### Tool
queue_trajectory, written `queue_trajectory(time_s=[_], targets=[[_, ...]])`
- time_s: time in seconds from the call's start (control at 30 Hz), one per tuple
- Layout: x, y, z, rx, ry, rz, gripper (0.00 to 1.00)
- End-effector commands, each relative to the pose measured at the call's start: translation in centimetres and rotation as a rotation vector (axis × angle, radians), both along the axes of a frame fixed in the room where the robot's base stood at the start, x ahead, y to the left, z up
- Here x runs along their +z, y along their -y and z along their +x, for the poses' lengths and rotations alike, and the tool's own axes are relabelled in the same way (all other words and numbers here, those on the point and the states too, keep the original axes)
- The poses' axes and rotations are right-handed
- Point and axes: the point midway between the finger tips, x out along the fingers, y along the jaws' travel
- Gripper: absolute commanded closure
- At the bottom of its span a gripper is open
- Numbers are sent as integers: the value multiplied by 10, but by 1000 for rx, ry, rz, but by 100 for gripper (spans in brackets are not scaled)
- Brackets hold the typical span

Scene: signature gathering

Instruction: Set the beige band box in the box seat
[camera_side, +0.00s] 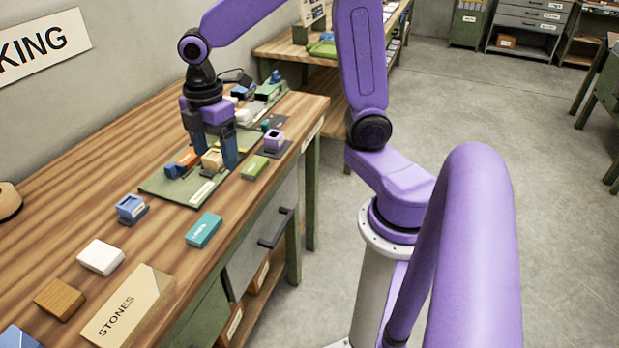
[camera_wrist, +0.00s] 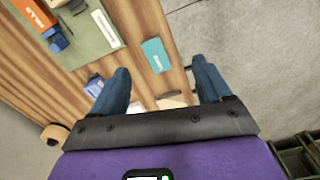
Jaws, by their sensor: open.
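A small beige box (camera_side: 212,160) sits on the green mat (camera_side: 160,187) in the side view. My gripper (camera_side: 214,160) points down over that mat with its fingers apart. The beige box appears at the fingers in this view; whether it is truly between them I cannot tell, and I see no contact. In the wrist view the two blue fingers (camera_wrist: 162,84) are wide apart with no held object between them. The green mat (camera_wrist: 92,45) shows at upper left there. I cannot tell which spot is the box seat.
An orange box (camera_side: 188,157) and blue block (camera_side: 174,170) stand just left of the beige box. A teal box (camera_side: 204,230), green box (camera_side: 255,167), white box (camera_side: 101,257) and STONES box (camera_side: 128,307) are nearby. Bare wood lies between them.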

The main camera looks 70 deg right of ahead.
Motion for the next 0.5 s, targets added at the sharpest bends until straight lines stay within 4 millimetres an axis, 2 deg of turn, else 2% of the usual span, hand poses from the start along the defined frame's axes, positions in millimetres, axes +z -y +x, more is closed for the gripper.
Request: queue_trajectory(time_s=[0.03, 0.2, 0.4, 0.5], targets=[[2, -8, -20, -11, 3, 3, 22], [2, -25, -83, -88, 2, 9, 22], [-2, -25, -151, -175, 1, 18, 22], [-5, -20, -176, -211, -2, 21, 22]])
